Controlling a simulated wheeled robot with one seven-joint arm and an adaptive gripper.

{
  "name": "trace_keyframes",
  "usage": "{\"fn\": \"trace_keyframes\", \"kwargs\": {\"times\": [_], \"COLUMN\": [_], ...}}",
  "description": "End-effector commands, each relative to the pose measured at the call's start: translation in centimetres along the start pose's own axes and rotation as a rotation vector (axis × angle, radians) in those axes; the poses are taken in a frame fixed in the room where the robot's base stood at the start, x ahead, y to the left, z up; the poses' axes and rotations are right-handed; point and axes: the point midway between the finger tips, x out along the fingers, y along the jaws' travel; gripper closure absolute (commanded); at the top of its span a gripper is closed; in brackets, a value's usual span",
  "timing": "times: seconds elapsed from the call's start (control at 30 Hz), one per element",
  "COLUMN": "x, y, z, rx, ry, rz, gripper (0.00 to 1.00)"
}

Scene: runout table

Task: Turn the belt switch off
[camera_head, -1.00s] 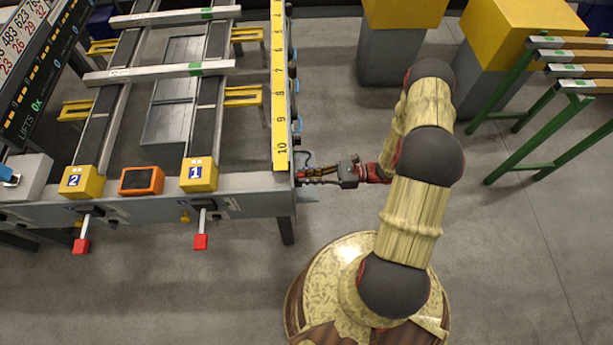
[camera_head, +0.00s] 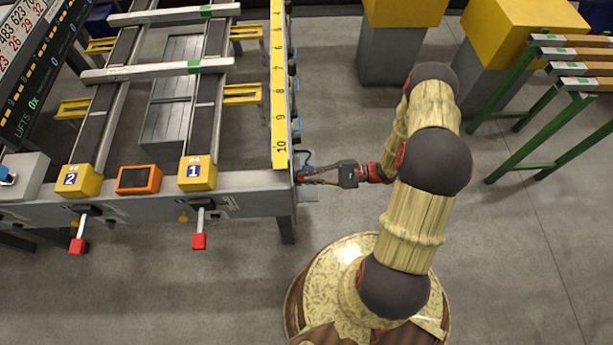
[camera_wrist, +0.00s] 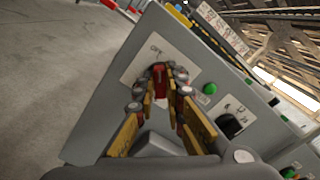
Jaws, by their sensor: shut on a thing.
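The belt switch (camera_wrist: 159,72) is a small red part on a pale label plate of a grey panel, with "OFF" lettering just above it in the wrist view. My gripper (camera_wrist: 171,82) reaches to it with both fingertips around the red part, and is shut on it. The fingers hide most of the switch. In the head view my gripper (camera_head: 302,178) is at the right end of the table's front rail, below the yellow scale.
The grey panel (camera_wrist: 205,72) also carries a green button (camera_wrist: 210,88) and a black knob (camera_wrist: 230,125). Two red-tipped levers (camera_head: 199,241) (camera_head: 77,246) stick out from the front rail. A green rack (camera_head: 520,160) stands at the right.

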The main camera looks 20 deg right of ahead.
Motion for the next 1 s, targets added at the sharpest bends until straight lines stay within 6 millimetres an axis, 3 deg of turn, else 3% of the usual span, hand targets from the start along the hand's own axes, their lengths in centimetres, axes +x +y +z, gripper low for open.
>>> {"fn": "trace_keyframes", "kwargs": {"times": [0.77, 0.8, 1.0], "x": [-0.01, -0.01, -0.01], "y": [0.15, 0.15, 0.12], "z": [-0.08, -0.08, -0.05], "rx": [-0.103, -0.103, -0.102], "ry": [0.002, 0.002, 0.001], "rz": [0.002, 0.002, 0.001], "gripper": [1.0, 0.88, 0.76]}}
